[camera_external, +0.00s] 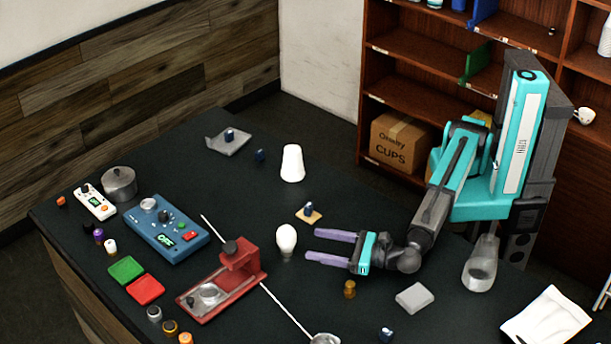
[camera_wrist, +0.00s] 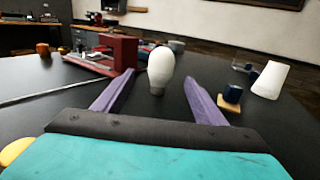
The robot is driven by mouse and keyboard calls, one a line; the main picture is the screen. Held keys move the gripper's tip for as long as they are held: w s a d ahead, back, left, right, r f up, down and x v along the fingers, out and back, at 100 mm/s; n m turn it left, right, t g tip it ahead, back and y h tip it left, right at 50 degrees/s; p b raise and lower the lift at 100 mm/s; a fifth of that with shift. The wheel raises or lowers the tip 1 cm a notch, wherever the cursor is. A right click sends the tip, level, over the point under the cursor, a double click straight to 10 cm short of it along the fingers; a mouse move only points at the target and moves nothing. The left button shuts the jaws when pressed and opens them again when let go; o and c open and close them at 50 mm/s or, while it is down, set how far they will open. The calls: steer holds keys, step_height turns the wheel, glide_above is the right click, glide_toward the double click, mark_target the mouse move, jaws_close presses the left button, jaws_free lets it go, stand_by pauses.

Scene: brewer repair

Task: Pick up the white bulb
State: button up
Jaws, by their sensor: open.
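The white bulb (camera_external: 287,239) stands upright on the dark table, with its round glass end up and a grey base below. It also shows in the wrist view (camera_wrist: 160,68), ahead of my gripper and roughly centred between the finger lines. My gripper (camera_external: 310,245) is open, with two purple fingers low over the table and pointing left at the bulb. The fingertips (camera_wrist: 158,88) are a short way from the bulb, and nothing is between them.
A red press-like device (camera_external: 225,285) with a thin rod stands left of the bulb. A small wooden piece with a dark knob (camera_external: 308,213) and a white cup-like cone (camera_external: 292,163) lie behind it. An amber knob (camera_external: 350,289) and a grey block (camera_external: 413,298) are near my wrist.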

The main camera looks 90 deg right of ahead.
mark_target(292, 238)
steer(key=shift+p+x, duration=0.4)
steer(key=shift+x, duration=3.95)
steer(key=shift+p+x, duration=0.55)
steer(key=shift+x, duration=2.05)
steer(key=shift+d+r, duration=0.1)
steer(key=shift+r, duration=0.05)
steer(key=c, duration=1.2)
steer(key=shift+r, duration=0.2)
